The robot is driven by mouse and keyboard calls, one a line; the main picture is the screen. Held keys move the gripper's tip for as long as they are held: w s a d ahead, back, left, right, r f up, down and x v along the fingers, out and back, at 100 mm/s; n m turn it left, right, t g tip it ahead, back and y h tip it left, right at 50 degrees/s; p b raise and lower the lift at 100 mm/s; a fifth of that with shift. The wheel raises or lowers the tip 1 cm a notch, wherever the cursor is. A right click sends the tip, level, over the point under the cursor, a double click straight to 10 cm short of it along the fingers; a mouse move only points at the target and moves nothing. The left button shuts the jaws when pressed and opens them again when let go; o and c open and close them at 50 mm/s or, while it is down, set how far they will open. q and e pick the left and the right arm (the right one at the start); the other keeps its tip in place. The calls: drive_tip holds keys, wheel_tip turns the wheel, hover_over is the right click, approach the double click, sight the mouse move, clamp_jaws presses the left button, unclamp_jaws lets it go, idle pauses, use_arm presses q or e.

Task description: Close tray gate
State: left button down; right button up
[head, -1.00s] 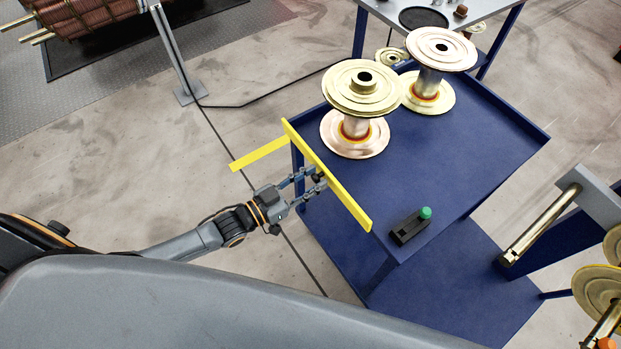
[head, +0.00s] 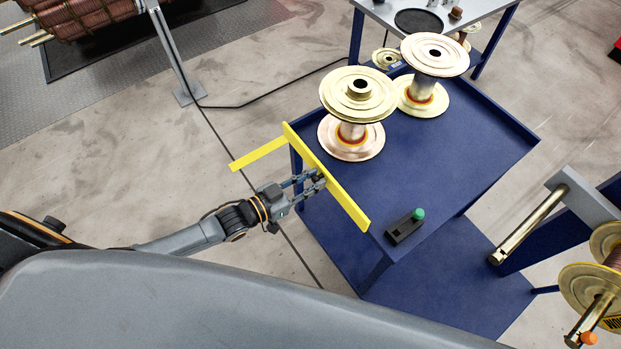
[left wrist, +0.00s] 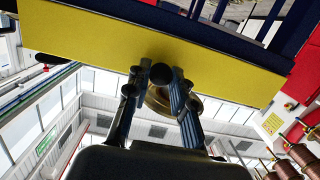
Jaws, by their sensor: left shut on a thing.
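The yellow gate (head: 341,196) runs along the left edge of the blue tray table (head: 440,160). A second yellow bar (head: 258,154) sticks out to the left from near its upper end. My left gripper (head: 319,183) is at the outer side of the gate, near its middle. In the left wrist view, the fingers (left wrist: 160,95) are shut around a dark round knob (left wrist: 161,73) in front of the yellow gate (left wrist: 100,45). The fingers partly hide the knob. My right gripper is not in view.
Two metal spools (head: 350,137) (head: 424,92) stand on the tray's far part. A black block with a green knob (head: 405,228) sits near its front corner. A spindle (head: 530,225) and wound reels (head: 590,295) are at the right.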

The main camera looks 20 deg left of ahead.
use_arm(q)
drive_tip(key=c, duration=1.2)
unclamp_jaws()
drive_tip(key=shift+o, duration=0.2)
drive_tip(key=v, duration=1.2)
